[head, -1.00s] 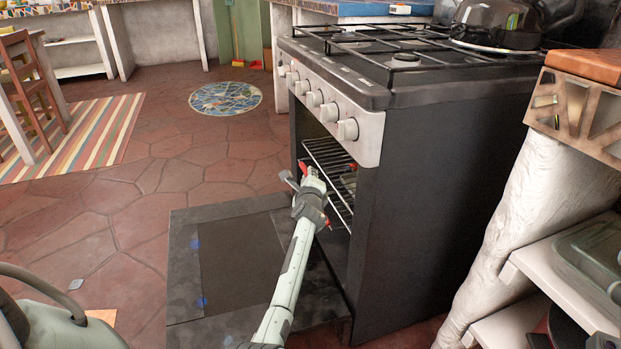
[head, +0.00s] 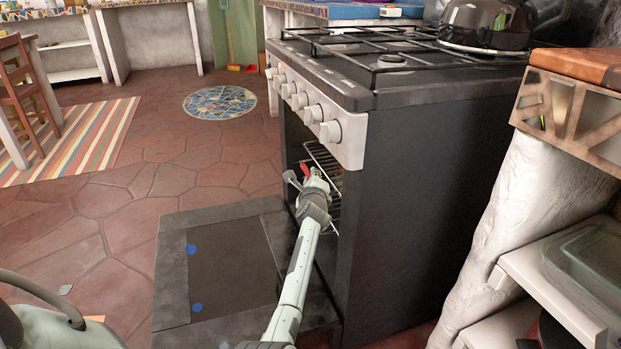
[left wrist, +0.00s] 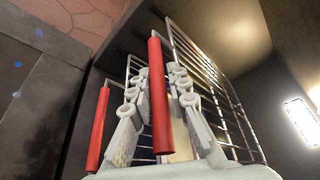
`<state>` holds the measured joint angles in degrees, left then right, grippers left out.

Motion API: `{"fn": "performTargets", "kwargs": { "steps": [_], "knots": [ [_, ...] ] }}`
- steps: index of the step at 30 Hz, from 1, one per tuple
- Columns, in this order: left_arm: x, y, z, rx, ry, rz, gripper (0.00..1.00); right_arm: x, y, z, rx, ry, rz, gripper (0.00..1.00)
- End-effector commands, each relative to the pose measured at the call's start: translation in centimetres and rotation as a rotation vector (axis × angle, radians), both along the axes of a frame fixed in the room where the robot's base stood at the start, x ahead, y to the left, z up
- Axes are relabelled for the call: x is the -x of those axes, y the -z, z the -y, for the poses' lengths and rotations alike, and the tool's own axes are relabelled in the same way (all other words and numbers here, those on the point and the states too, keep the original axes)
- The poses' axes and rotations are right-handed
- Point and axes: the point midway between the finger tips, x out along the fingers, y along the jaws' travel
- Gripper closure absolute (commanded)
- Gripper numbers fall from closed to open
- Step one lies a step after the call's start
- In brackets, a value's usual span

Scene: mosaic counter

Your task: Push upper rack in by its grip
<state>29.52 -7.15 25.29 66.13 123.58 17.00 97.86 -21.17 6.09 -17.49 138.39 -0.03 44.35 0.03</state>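The oven (head: 420,200) stands open, its door (head: 235,255) folded down in front. A wire rack (head: 318,152), apparently the upper one, shows in the oven opening; its wires also show in the left wrist view (left wrist: 200,75). My left gripper (head: 318,172) is at the opening. A second red grip (left wrist: 97,130) stands to the left, apart from the fingers. Most of the rack is hidden. My right gripper is not in view.
The oven's side wall (left wrist: 285,50) is close on the right in the left wrist view. The lowered door lies under my left arm. Shelves with a glass dish (head: 590,255) stand at right. The tiled floor (head: 100,235) to the left is largely clear.

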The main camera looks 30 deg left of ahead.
Motion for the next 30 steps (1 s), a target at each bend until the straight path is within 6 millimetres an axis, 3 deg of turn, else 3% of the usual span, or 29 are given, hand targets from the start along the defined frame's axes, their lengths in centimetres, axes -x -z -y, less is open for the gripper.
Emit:
{"fn": "performTargets", "kwargs": {
  "steps": [4, 14, 19, 28, 30],
  "knots": [
    [-0.2, -0.2, 0.2, 0.000, 0.004, 0.004, 0.65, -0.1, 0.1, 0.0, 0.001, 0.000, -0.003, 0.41],
    [0.0, -0.5, 0.0, -0.002, -0.001, 0.003, 0.65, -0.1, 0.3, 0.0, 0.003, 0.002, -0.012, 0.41],
    [-0.1, -2.9, 0.0, -0.004, 0.001, 0.006, 0.65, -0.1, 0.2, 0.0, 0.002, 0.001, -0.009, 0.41],
    [-0.4, -9.3, 0.3, -0.009, 0.008, 0.021, 0.62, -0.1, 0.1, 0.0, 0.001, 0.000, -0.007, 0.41],
    [-0.4, -10.1, 0.4, -0.007, 0.008, 0.020, 0.65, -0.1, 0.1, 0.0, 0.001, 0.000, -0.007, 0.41]
  ]
}}
